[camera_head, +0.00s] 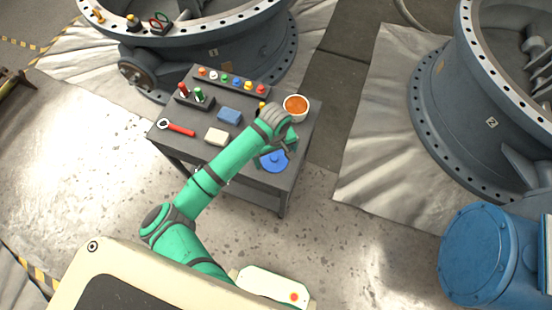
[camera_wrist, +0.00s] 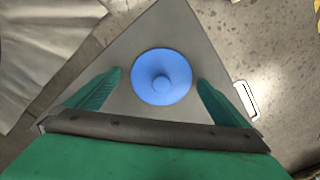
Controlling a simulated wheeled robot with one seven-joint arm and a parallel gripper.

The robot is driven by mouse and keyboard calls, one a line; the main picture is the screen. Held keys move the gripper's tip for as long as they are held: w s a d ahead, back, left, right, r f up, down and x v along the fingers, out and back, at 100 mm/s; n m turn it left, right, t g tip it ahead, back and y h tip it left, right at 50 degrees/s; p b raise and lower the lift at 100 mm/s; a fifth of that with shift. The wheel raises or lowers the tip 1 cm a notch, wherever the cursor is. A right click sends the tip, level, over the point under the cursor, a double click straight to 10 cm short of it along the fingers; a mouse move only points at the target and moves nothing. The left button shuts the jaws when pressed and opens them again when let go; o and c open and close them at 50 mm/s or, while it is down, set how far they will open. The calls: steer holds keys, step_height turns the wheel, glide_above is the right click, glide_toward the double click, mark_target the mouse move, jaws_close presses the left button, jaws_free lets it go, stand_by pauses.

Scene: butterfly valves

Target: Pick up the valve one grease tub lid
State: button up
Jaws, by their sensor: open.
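A round blue lid (camera_head: 274,160) with a raised centre knob lies flat on the grey table (camera_head: 303,140), near its front right corner. In the wrist view the lid (camera_wrist: 161,77) lies just beyond and between my fingers. My gripper (camera_wrist: 150,90) is open, with one green finger to each side of the lid and nothing held. In the head view my gripper (camera_head: 281,147) is over the lid and partly covers it. A white tub (camera_head: 296,107) with orange-brown contents stands uncovered at the table's right edge, behind my gripper.
On the table are a blue block (camera_head: 229,116), a cream block (camera_head: 216,136), a red-handled tool (camera_head: 178,128), and a rack of several coloured pieces (camera_head: 232,82). Large valve bodies stand behind (camera_head: 215,45) and at right (camera_head: 485,110). A blue cylinder (camera_head: 485,255) is at lower right.

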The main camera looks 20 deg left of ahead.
steer(key=shift+s+a, duration=0.1)
steer(key=shift+a, duration=0.1)
steer(key=c, duration=0.9)
steer(key=shift+d, duration=0.1)
steer(key=shift+c, duration=0.7)
steer(key=shift+r, duration=0.15)
